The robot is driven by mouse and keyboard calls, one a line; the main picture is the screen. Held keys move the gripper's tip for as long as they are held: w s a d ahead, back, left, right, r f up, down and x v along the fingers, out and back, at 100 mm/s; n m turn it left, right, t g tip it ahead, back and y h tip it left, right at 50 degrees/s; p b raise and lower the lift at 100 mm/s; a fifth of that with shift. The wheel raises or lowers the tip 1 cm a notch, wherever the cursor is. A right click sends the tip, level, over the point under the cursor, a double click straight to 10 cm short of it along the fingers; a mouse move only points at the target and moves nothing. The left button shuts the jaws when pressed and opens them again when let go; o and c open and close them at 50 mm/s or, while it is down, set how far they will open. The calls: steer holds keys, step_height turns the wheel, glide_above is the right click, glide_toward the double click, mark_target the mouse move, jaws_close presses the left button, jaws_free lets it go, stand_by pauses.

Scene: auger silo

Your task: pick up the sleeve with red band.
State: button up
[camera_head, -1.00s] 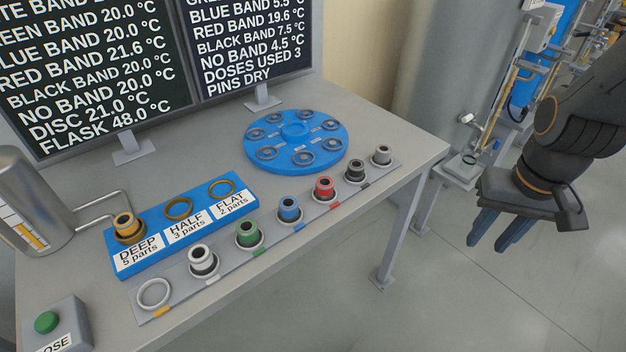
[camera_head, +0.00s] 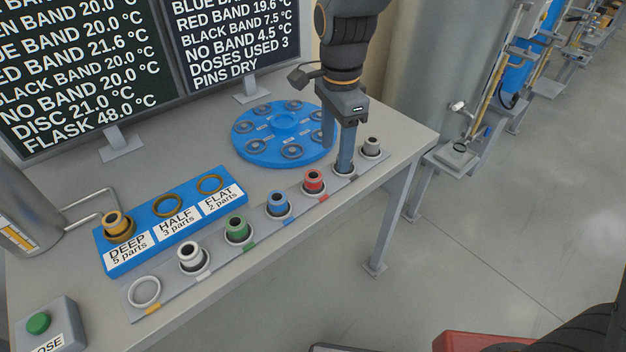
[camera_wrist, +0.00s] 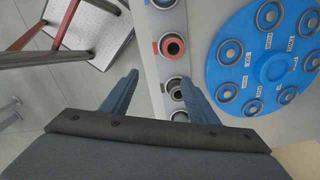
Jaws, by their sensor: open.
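The sleeve with the red band (camera_head: 314,182) stands upright in the rack strip (camera_head: 212,262), between the blue-band sleeve (camera_head: 278,204) and where my gripper is. My gripper (camera_head: 337,150) is open and points down above the right end of the strip, to the right of the red-band sleeve and not around it. In the wrist view the red-band sleeve (camera_wrist: 172,47) lies beyond the fingertips (camera_wrist: 160,78). The black-band sleeve (camera_wrist: 175,89) shows near the right finger; in the head view my finger hides most of it.
A blue disc (camera_head: 262,152) with several ringed holes lies just behind the strip. White-band (camera_head: 192,257), green-band (camera_head: 237,230) and no-band (camera_head: 371,147) sleeves stand in the strip. A blue block (camera_head: 128,262) holds a yellow-banded sleeve (camera_head: 118,226). Screens stand behind.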

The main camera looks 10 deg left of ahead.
mark_target(313, 175)
steer(key=a, duration=0.1)
steer(key=a+m, duration=0.1)
steer(key=a, duration=0.1)
steer(key=shift+a+r+m, duration=0.15)
steer(key=shift+a+m, duration=0.15)
steer(key=shift+a, duration=0.25)
steer(key=shift+s+a+f+p, duration=0.15)
steer(key=shift+f+p, duration=0.55)
steer(key=shift+f, duration=1.25)
steer(key=shift+s+a+f+p, duration=0.15)
steer(key=shift+f+p, duration=0.5)
steer(key=shift+f, duration=1.3)
steer(key=shift+w, duration=0.1)
jaws_close()
